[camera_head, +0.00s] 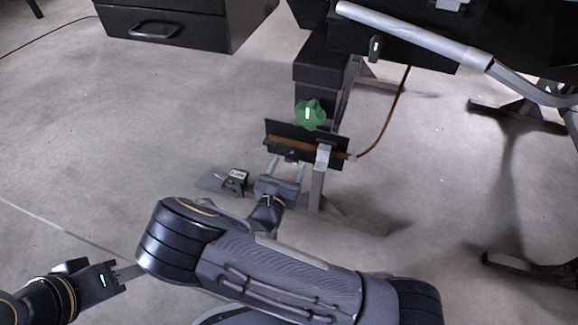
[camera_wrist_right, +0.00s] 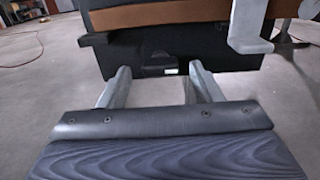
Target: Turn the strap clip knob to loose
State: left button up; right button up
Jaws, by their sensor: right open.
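A green lobed knob (camera_head: 310,113) with a white mark stands above a black plate (camera_head: 330,153) that carries a brown strap (camera_head: 290,143). A small dark knob-like part (camera_head: 291,157) sits under the strap; I cannot tell for sure which is the strap clip knob. My right gripper (camera_head: 287,167) is open, its fingers pointing at this dark part from below. In the right wrist view the dark part (camera_wrist_right: 157,59) with a pale mark lies beyond and between the open fingertips (camera_wrist_right: 160,73); contact is not visible. My left gripper (camera_head: 130,272) is at lower left, away from the plate.
A silver bracket (camera_head: 323,158) hooks over the plate, right of my right gripper; it also shows in the right wrist view (camera_wrist_right: 246,28). A small grey device (camera_head: 236,178) is on the left. A cable (camera_head: 399,110) hangs at right. Open floor lies left.

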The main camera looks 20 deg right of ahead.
jog(key=shift+x, duration=0.8)
